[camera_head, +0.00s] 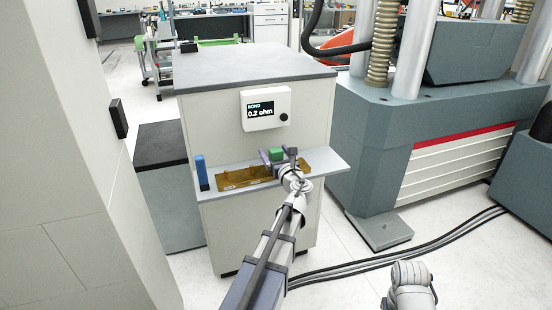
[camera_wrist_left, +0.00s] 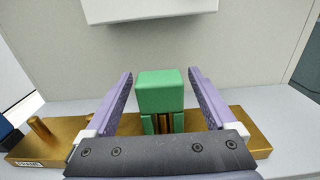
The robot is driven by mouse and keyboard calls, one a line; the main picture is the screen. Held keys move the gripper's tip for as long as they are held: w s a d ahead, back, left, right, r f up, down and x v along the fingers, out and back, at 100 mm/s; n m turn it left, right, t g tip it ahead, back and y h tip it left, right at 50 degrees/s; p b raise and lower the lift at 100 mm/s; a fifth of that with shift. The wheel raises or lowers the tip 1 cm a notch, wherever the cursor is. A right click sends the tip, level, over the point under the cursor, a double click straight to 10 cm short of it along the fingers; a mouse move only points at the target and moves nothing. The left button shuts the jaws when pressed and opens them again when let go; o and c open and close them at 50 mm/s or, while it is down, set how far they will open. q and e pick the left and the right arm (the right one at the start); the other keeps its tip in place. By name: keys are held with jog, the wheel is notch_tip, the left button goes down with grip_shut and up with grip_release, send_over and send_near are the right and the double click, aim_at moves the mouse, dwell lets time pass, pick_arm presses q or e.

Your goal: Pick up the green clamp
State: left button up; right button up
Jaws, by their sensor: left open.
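The green clamp (camera_head: 276,154) is a small green block on the brass-coloured fixture (camera_head: 232,177) on the grey shelf (camera_head: 325,163). In the left wrist view the clamp (camera_wrist_left: 161,92) stands upright with its legs down at the fixture (camera_wrist_left: 60,137). My left gripper (camera_head: 278,156) is open, with one purple finger on each side of the clamp. In the left wrist view my left gripper (camera_wrist_left: 160,95) shows gaps between both fingers and the clamp. The clamp's lower end is partly hidden by the gripper body. My right gripper is not seen.
A white meter reading 0.2 ohm (camera_head: 265,107) is mounted on the cabinet (camera_head: 215,130) above the shelf. A blue block (camera_head: 201,172) stands at the shelf's left end. A large grey testing machine (camera_head: 385,140) stands to the right. Cables (camera_head: 400,247) lie on the floor.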

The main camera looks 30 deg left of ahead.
pick_arm(q)
jog(key=shift+x, duration=0.9)
jog(key=shift+d, duration=0.1)
grip_shut()
